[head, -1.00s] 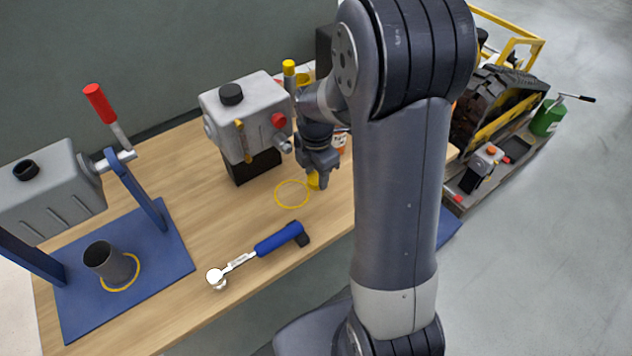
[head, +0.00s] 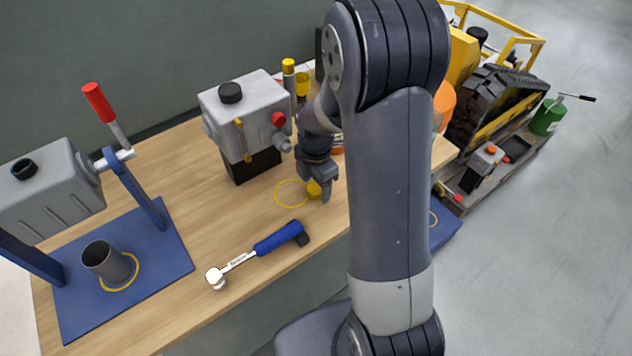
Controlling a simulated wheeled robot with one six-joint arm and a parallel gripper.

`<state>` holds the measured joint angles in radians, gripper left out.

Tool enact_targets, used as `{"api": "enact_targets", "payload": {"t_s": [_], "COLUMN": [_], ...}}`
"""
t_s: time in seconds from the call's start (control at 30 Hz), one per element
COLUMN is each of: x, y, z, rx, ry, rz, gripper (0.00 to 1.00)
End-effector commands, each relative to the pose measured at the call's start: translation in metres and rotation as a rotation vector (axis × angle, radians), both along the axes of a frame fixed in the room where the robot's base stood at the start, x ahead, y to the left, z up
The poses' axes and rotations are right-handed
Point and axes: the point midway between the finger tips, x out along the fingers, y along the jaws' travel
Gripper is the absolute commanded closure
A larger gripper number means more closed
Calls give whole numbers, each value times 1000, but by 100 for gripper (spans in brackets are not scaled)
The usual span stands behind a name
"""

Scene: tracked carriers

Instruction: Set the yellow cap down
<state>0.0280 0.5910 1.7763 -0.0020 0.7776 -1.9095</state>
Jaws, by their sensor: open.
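The yellow cap (head: 314,189) shows at the tip of my gripper (head: 321,188), low over the wooden bench. The gripper is open, with its fingers beside the cap and partly covering it. In the picture the cap meets the right edge of a yellow ring (head: 279,200) marked on the bench; most of the ring is empty. I cannot tell whether the cap's base touches the wood or whether a finger still touches the cap.
A grey pump housing (head: 245,105) stands behind the ring. A blue-handled torque wrench (head: 278,238) lies in front of it. A red-levered press on a blue plate (head: 165,255) is at left. A tracked carrier (head: 495,105) stands at right.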

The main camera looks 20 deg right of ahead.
Motion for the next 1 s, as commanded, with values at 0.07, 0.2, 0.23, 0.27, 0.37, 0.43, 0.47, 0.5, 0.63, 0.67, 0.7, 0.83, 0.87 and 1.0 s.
{"api": "enact_targets", "payload": {"t_s": [0.07,0.2,0.23,0.27,0.37,0.43,0.47,0.5,0.63,0.67,0.7,0.83,0.87,1.0], "x": [0,0,0,0,1,1,1,2,1,2,1,1,1,1], "y": [0,0,0,0,0,0,0,0,0,0,0,0,0,0], "z": [0,1,3,5,15,28,34,43,73,79,87,108,111,121], "rx": [0,0,0,0,0,0,0,-1,0,0,0,0,0,0], "ry": [0,0,0,-1,-4,-6,-6,-8,-6,-6,-6,-4,-3,0], "rz": [0,0,0,0,0,0,0,0,0,0,0,0,0,0], "gripper": [38,38,38,38,38,38,38,38,38,38,38,38,38,38]}}
